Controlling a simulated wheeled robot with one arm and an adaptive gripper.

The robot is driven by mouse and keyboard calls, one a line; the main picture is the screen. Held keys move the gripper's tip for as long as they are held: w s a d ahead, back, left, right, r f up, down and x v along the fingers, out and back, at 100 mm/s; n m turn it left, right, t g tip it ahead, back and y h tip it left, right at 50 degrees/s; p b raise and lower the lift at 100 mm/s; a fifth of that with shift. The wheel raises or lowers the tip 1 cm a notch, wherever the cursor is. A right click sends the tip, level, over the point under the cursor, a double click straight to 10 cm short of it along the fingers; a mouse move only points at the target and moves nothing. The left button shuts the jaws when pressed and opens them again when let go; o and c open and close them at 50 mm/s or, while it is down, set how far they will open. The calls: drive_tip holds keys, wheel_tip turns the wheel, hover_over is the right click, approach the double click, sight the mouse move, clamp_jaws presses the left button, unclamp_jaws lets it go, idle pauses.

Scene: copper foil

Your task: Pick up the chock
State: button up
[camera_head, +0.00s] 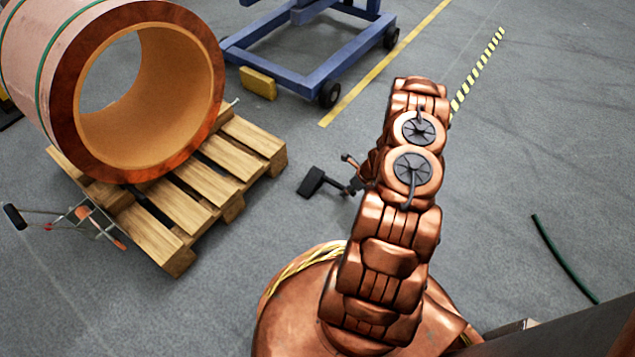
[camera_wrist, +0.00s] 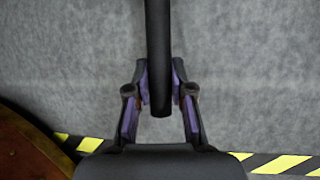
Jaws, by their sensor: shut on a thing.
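The chock looks to be the black block (camera_head: 312,181) on a dark rod, left of my arm in the head view. My gripper (camera_wrist: 160,88) is shut on a dark round rod (camera_wrist: 158,45) in the wrist view, with a purple-padded finger on either side. The rod runs up out of the top of that view, so the block does not show there. In the head view the fingers are small and partly hidden by my arm. I cannot tell whether the block touches the floor.
A copper-coloured coil (camera_head: 150,90) lies on a wooden pallet (camera_head: 180,208) at left. A blue wheeled frame (camera_head: 300,60) stands at the back, with a yellow block (camera_head: 258,83) beside it. A dark green strip (camera_head: 562,258) lies at right. Grey floor around the black block is clear.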

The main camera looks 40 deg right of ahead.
clamp_jaws()
drive_tip(key=shift+r, duration=0.15)
